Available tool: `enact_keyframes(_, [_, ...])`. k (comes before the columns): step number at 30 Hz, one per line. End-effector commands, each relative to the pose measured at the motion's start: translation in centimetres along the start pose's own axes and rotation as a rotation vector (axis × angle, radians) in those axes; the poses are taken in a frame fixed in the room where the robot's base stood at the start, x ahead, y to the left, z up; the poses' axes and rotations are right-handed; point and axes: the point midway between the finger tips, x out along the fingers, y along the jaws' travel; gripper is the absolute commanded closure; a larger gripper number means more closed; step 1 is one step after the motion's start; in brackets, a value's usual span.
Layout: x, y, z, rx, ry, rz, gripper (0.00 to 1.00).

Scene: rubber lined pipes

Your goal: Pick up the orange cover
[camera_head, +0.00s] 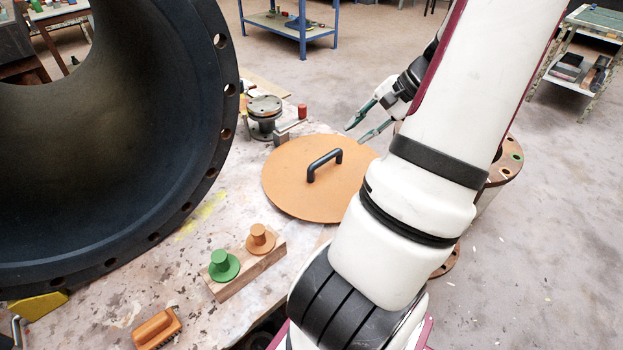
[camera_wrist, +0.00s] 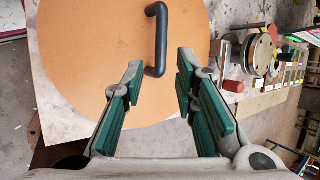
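The orange cover (camera_head: 290,190) is a flat round disc with a black handle (camera_head: 324,163) standing up from its middle. It lies on the worktable to the right of the big dark pipe. My gripper (camera_head: 361,131) is above the cover's far right edge. It is open, with nothing between its fingers. In the wrist view the cover (camera_wrist: 85,60) fills the upper left. The handle (camera_wrist: 157,40) shows just beyond the fingertips of my gripper (camera_wrist: 161,78) and apart from them. Part of the cover's right side is hidden behind my arm in the head view.
A large black flanged pipe (camera_head: 190,120) stands on the left. A metal flanged fitting (camera_head: 264,112) sits behind the cover. A wooden block (camera_head: 246,268) with green and orange knobs and an orange brush (camera_head: 157,328) lie in front. A flanged pipe (camera_head: 505,165) stands right of my arm.

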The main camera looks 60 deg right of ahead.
Motion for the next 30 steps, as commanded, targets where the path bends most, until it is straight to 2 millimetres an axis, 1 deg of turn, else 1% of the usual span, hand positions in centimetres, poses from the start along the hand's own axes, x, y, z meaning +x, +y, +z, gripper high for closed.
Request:
enact_keyframes(2, [0.5,0.3,-0.4,0.011,0.001,-0.009,0.73])
enact_keyframes(5, [1.9,0.3,-0.3,0.01,-0.001,-0.01,0.73])
enact_keyframes(12, [6.4,0.3,-0.3,0.011,-0.002,-0.008,0.73])
enact_keyframes(15, [7.7,0.2,-0.3,0.01,-0.001,-0.008,0.73])
enact_keyframes(23, [9.1,0.1,-0.3,0.009,0.001,-0.008,0.73])
enact_keyframes(26, [10.1,0.1,-0.3,0.008,0.001,-0.008,0.73])
enact_keyframes(30, [12.3,-0.1,-0.3,0.009,-0.001,-0.008,0.73])
